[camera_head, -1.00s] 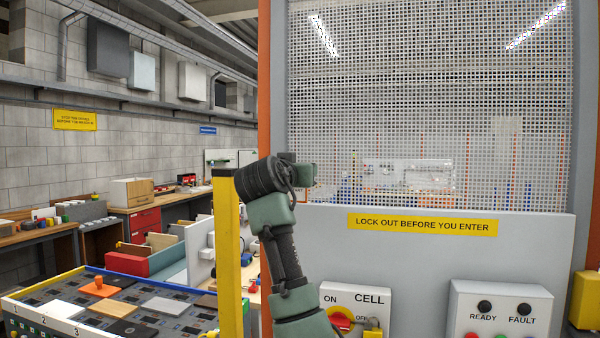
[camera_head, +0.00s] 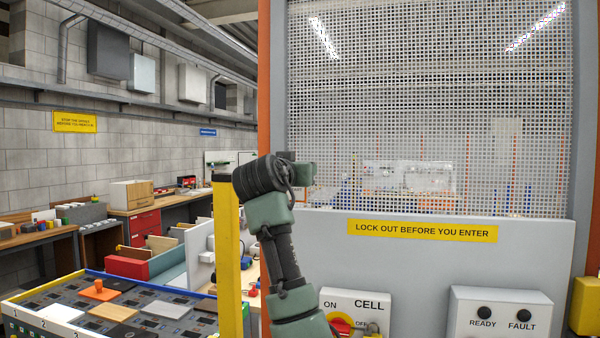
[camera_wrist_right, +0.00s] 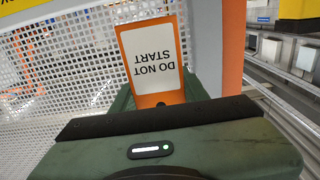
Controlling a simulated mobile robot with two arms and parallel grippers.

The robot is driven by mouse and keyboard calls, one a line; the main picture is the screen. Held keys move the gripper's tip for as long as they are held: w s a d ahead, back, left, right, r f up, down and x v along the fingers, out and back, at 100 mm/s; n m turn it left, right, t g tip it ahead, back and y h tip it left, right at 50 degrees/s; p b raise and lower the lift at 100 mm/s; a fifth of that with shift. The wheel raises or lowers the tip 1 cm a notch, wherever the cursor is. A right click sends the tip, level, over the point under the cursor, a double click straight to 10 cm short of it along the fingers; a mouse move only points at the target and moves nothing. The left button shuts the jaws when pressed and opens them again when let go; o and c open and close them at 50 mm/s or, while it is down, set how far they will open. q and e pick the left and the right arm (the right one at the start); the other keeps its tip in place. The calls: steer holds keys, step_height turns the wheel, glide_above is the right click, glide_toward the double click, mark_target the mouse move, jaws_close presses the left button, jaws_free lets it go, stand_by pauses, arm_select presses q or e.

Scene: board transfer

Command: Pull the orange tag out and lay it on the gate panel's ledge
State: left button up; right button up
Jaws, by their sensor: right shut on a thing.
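The orange tag (camera_wrist_right: 160,98) has a white face reading DO NOT START, upside down in the right wrist view. My right gripper (camera_wrist_right: 157,104) is shut on its lower orange end in that view. The tag stands out beyond the fingers, with the white mesh behind it. The gate panel (camera_head: 400,265) is light grey in the head view, with mesh above its straight top edge and a yellow LOCK OUT sign. I cannot make out the tag or my fingertips in the head view. My left gripper is not in view.
An orange post (camera_head: 264,110) edges the gate on the left, and a yellow post (camera_head: 229,265) stands before it. The CELL switch box (camera_head: 378,300) and READY/FAULT box (camera_head: 500,310) are low on the panel. A board tray (camera_head: 75,285) is at lower left.

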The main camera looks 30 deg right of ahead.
steer(key=b+v, duration=0.2)
steer(key=v, duration=0.3)
steer(key=shift+s+a, duration=0.15)
steer(key=shift+a, duration=0.05)
stand_by(0.4)
stand_by(0.3)
